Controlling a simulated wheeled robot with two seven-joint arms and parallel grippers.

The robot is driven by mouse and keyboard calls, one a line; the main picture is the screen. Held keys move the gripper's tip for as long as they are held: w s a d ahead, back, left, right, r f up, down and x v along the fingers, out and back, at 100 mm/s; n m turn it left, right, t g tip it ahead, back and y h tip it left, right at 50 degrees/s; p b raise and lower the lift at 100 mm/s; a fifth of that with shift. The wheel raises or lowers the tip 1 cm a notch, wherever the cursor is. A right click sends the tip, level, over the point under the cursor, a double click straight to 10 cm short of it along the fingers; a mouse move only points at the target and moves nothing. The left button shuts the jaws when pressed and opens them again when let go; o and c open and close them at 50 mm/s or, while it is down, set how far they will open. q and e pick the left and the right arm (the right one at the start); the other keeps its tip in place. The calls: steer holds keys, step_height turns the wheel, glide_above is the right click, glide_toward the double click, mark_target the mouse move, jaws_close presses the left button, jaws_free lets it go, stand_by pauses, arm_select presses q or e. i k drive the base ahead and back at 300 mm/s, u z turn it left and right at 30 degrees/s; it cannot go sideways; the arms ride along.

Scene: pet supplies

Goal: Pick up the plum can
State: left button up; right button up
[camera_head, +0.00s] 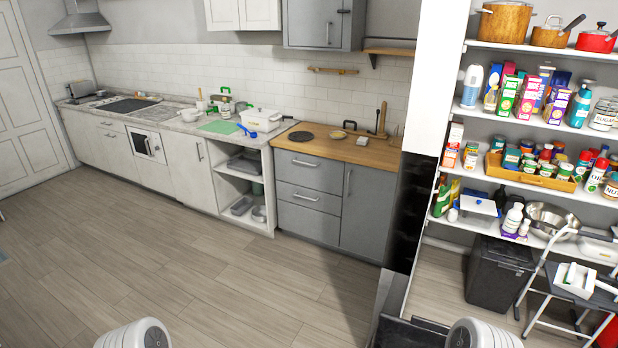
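I cannot pick out the plum can. Several small cans and jars (545,168) stand in and around a wooden tray (530,181) on the middle pantry shelf at the right, but their labels are too small to read. White rounded parts of my own arms show at the bottom edge, left and right of the middle. Neither gripper's fingers are in view, so what they hold is hidden.
A step stool (572,290) and a black bin (497,277) stand before the pantry shelves. A white wall edge (432,75) separates the pantry from the kitchen counter (335,147). The wooden floor (190,265) at the left is clear.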

mark_target(471, 157)
steer(key=z, duration=1.15)
